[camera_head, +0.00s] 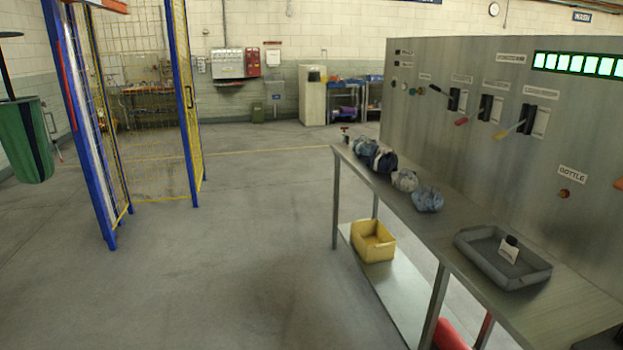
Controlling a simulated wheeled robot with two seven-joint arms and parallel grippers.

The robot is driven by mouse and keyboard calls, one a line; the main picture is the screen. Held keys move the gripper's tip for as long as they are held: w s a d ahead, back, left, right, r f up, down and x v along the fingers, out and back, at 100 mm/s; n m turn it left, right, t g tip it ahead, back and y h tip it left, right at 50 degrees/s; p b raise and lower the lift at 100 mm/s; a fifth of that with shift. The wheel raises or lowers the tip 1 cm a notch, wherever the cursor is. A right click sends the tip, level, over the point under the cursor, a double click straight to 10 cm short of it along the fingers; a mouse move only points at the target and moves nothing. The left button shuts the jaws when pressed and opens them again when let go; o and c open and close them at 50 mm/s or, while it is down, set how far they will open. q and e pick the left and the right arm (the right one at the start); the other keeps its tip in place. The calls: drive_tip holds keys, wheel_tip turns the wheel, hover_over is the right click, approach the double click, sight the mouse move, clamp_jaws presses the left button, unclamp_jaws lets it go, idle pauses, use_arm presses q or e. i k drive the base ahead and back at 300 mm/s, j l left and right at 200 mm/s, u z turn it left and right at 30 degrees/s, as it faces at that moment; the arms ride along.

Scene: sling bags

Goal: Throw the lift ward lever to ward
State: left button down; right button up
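A grey control panel (420,60) stands at the right behind a metal bench. It carries three levers in black slotted housings: one with a dark green knob (435,89), one with a red handle (462,121) and one with a yellow handle (503,134). All three handles stick out to the left of their housings. Small white labels sit above them, too small to read surely, so I cannot tell which is the lift ward lever. Neither of my grippers is in view.
The bench (450,240) holds several bundled bags (404,180) and a grey tray (490,268). A yellow bin (373,241) sits on its lower shelf. A blue-framed yellow mesh cage (188,110) stands left, near a green bin (25,140). The floor between is clear.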

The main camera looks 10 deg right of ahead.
sight(434, 87)
drive_tip(key=i+z, duration=0.4)
drive_tip(key=i, duration=0.15)
drive_tip(key=i+j+z, duration=0.1)
drive_tip(key=i+z, duration=0.25)
drive_tip(key=i, duration=0.25)
drive_tip(key=i+j+z, duration=0.4)
drive_tip(key=i, duration=0.15)
drive_tip(key=i+j+z, duration=0.15)
drive_tip(key=i+z, duration=0.3)
drive_tip(key=i+j+z, duration=0.25)
drive_tip(key=z, duration=0.2)
drive_tip(key=i, duration=0.1)
